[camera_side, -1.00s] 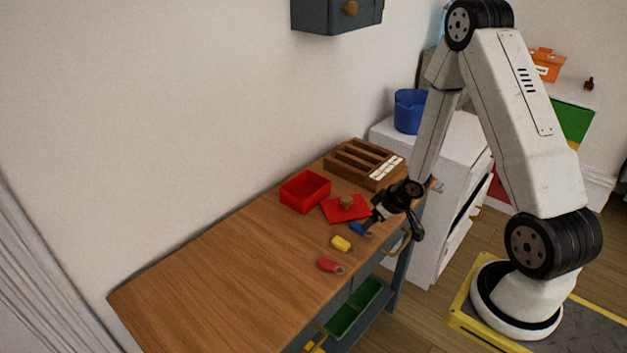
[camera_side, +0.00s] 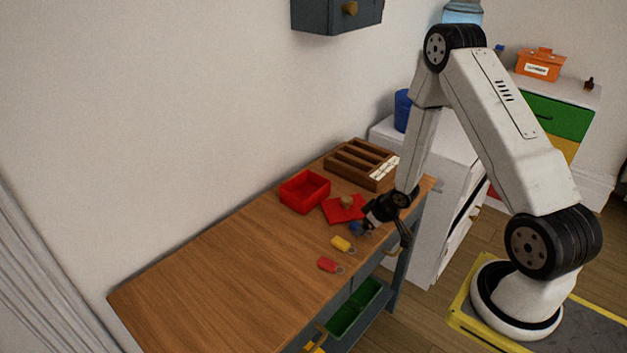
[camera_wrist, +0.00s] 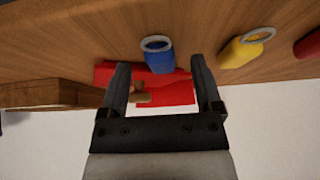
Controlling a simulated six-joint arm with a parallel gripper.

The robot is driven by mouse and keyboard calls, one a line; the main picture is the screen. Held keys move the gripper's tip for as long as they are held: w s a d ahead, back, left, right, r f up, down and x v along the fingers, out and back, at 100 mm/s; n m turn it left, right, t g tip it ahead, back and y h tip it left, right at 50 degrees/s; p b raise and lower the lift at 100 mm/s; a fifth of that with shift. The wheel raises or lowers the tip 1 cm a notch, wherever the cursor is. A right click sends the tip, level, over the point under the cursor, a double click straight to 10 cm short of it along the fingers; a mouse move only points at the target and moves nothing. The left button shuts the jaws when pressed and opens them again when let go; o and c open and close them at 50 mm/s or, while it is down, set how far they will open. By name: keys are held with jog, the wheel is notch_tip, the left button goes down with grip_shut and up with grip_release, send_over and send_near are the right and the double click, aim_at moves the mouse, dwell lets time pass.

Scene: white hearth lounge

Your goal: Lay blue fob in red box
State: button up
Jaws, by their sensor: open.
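The blue fob (camera_side: 355,229) lies on the wooden table near its front edge, partly covered by my gripper in the side view. My gripper (camera_side: 364,224) is low at the fob. In the wrist view the fob (camera_wrist: 159,60) with its grey ring shows between the two open fingertips (camera_wrist: 159,66); I cannot tell whether either finger touches it. The open red box (camera_side: 305,191) stands further back and to the left on the table; its visible inside looks empty. A red lid (camera_side: 340,212) with a wooden knob (camera_side: 347,202) lies between the box and my gripper.
A yellow fob (camera_side: 341,244) and a red fob (camera_side: 328,265) lie nearby along the front edge. A wooden tray with compartments (camera_side: 345,169) stands at the back, behind the lid. The table's left part (camera_side: 200,285) is clear.

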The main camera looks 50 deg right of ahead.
jog(key=shift+w+f, duration=0.25)
jog(key=shift+f, duration=0.15)
grip_shut()
dwell(0.4)
